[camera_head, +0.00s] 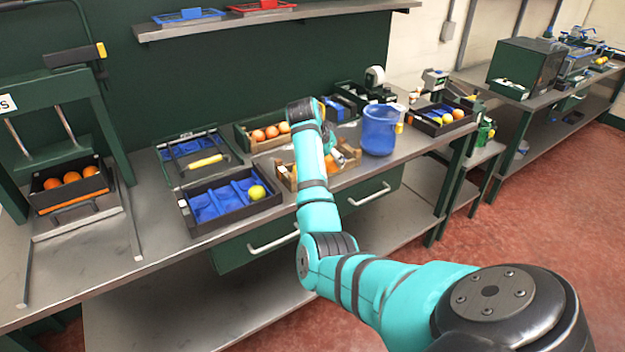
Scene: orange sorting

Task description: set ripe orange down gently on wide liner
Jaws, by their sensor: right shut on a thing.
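My right gripper (345,156) is at the wooden crate (285,178) in the middle of the bench. It is shut on an orange (331,165), mostly hidden by the fingers and wrist; I cannot tell how far it is raised from the crate. A dark tray with a wide blue liner (211,207) lies to the left of the gripper. A yellow-green fruit (257,192) sits at its right end, and the rest of the liner is bare. My left gripper is not in view.
A second wooden crate with oranges (271,132) stands behind. A blue bucket (379,130) is right of the gripper. A dark crate with several oranges (71,178) stands far left under a green frame. A lidded box with a yellow handle (206,162) is behind the liner tray.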

